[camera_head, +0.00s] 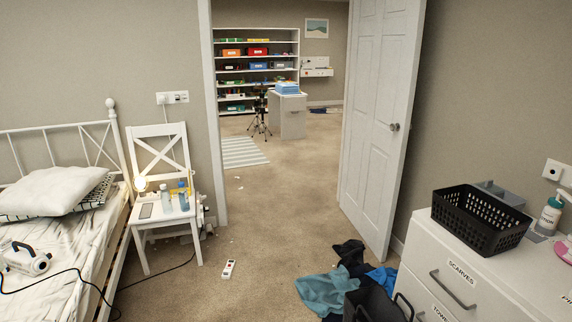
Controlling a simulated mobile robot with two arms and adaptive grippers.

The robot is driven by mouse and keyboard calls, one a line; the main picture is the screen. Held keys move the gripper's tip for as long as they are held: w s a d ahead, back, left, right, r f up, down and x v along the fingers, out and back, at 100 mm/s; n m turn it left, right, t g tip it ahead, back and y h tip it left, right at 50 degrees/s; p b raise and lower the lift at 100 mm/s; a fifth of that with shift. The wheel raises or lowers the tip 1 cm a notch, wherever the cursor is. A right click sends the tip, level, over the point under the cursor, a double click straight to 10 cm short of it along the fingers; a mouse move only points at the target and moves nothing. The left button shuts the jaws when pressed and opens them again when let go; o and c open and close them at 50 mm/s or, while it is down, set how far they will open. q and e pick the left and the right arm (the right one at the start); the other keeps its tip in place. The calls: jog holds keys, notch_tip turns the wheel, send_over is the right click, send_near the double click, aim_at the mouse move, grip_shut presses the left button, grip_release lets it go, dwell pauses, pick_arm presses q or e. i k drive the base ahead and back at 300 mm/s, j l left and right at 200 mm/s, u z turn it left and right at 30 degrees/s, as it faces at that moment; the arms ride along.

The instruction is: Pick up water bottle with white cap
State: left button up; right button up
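Two small bottles stand upright on the seat of the white chair (157,211) beside the bed. The left bottle (166,203) is pale blue with a whitish top. The right bottle (184,199) is a bluer one. Both are small and far off, so I cannot tell the cap details clearly or which one is the water bottle. Neither of my grippers is in view, and nothing is seen touching the bottles.
A lit lamp (141,186) and a dark flat device (146,211) share the chair. A cord and a white-red object (229,268) lie on the floor. Clothes (326,293) lie near the dresser (480,270). Carpet between bed and clothes is mostly clear; the door (379,110) is open.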

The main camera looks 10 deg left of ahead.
aim_at(164, 194)
jog(key=i+j+u, duration=0.15)
jog(key=i+u, duration=0.7)
jog(key=i+l+u, duration=0.1)
jog(key=i+u, duration=0.3)
jog(key=i+l+u, duration=0.25)
jog(key=i+u, duration=0.15)
jog(key=i+l+u, duration=0.45)
jog(key=k+j, duration=0.05)
jog(key=j, duration=0.05)
